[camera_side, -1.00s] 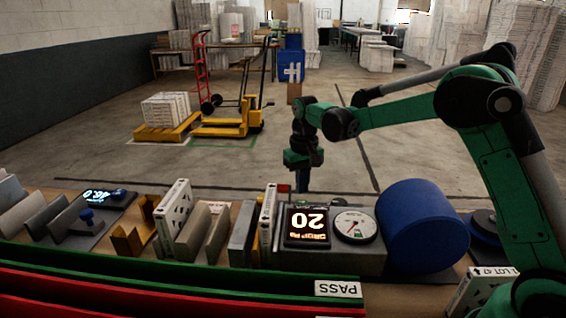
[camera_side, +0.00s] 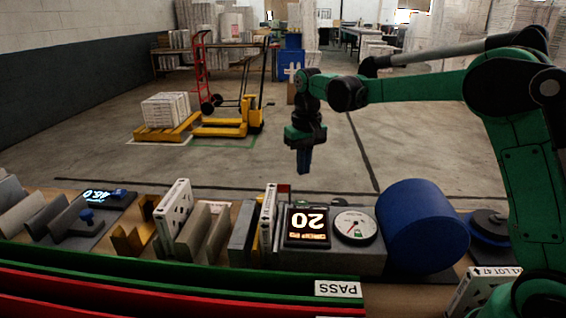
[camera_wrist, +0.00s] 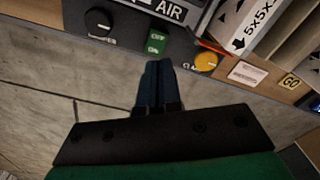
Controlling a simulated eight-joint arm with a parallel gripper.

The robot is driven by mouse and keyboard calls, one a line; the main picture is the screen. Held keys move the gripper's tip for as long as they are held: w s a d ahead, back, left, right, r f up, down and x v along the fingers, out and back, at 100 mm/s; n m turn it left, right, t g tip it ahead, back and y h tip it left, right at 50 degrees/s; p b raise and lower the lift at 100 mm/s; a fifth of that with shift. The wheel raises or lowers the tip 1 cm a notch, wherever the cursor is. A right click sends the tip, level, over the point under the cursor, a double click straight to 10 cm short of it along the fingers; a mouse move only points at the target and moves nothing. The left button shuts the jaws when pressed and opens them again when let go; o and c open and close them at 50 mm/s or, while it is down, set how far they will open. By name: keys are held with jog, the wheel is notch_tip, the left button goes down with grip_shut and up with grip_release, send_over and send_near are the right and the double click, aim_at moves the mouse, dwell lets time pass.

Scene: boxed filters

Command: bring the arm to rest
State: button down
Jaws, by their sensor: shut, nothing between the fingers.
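My gripper (camera_side: 304,168) hangs from my green and black arm, pointing down, above and beyond the back edge of the bench in the side view. Its blue fingers (camera_wrist: 157,82) are together with nothing between them in the wrist view. A grey test unit with a lit display (camera_side: 307,226) reading 20 and a round dial gauge (camera_side: 355,227) stands on the bench below and nearer the camera. My gripper is clear of it. In the wrist view the unit's panel shows a black knob (camera_wrist: 99,21), a green button (camera_wrist: 156,42) and an orange knob (camera_wrist: 206,62).
White boxed filters (camera_side: 175,208) stand upright among grey holders to the left. A green rail (camera_side: 200,268) with a PASS label (camera_side: 338,289) runs along the front.

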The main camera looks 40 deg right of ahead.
jog(key=s+a+n+t, duration=0.1)
jog(key=s+a+t, duration=0.1)
jog(key=s, duration=0.3)
jog(key=s+a+r+n+t, duration=0.1)
jog(key=s+a+t, duration=0.1)
jog(key=s, duration=0.2)
jog(key=s+a+t, duration=0.2)
jog(key=s, duration=0.3)
jog(key=shift+s+r+n+t, duration=0.25)
jog(key=shift+s+n+t, duration=0.1)
jog(key=shift+n+t, duration=0.05)
jog(key=w+d+r+m+g, duration=0.3)
jog(key=w+r, duration=0.1)
jog(key=w, duration=0.3)
jog(key=w+d+r+m+g, duration=0.2)
jog(key=w+r+m+g, duration=0.1)
jog(key=w, duration=0.4)
jog(key=w+d+f+m+g+y, duration=0.1)
jog(key=w+d+f+m+g, duration=0.1)
jog(key=w+d+f+m, duration=0.1)
jog(key=shift+w+d+f+g, duration=0.15)
jog(key=shift+d+f+g, duration=0.15)
jog(key=shift+f, duration=0.15)
